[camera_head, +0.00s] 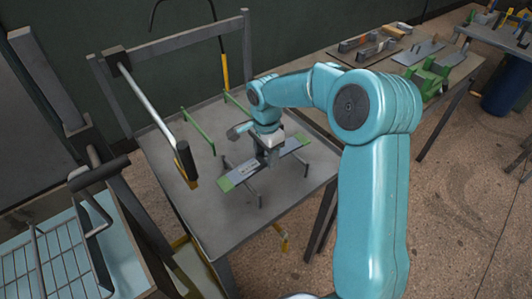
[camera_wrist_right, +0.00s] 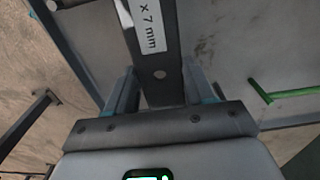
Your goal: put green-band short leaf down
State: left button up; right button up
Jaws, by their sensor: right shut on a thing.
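The green-band short leaf (camera_head: 240,174) is a flat grey bar with a green band at each end and a white label. My right gripper (camera_head: 269,157) is shut on it near the middle, from above. In the right wrist view the leaf (camera_wrist_right: 158,68) runs between the two fingers of my right gripper (camera_wrist_right: 160,90), its label partly readable as "x 7 mm". The leaf is about level over the grey table (camera_head: 215,225), by several dark pegs. I cannot tell whether it touches them. My left gripper is not in view.
Green pegs (camera_head: 198,131) stand behind the leaf; one also shows in the wrist view (camera_wrist_right: 285,93). A bar with a dark handle (camera_head: 150,108) slants over the table's left side. A wire basket (camera_head: 60,265) is front left. A bench (camera_head: 345,52) with metal parts stands back right.

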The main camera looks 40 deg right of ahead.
aim_at(266, 158)
jog(key=shift+r, duration=0.1)
jog(key=shift+f+b, duration=0.5)
jog(key=o, duration=1.4)
jog(key=shift+r+p, duration=0.35)
jog(key=shift+p, duration=0.05)
notch_tip(266, 158, up, 12)
jog(key=shift+r, duration=0.15)
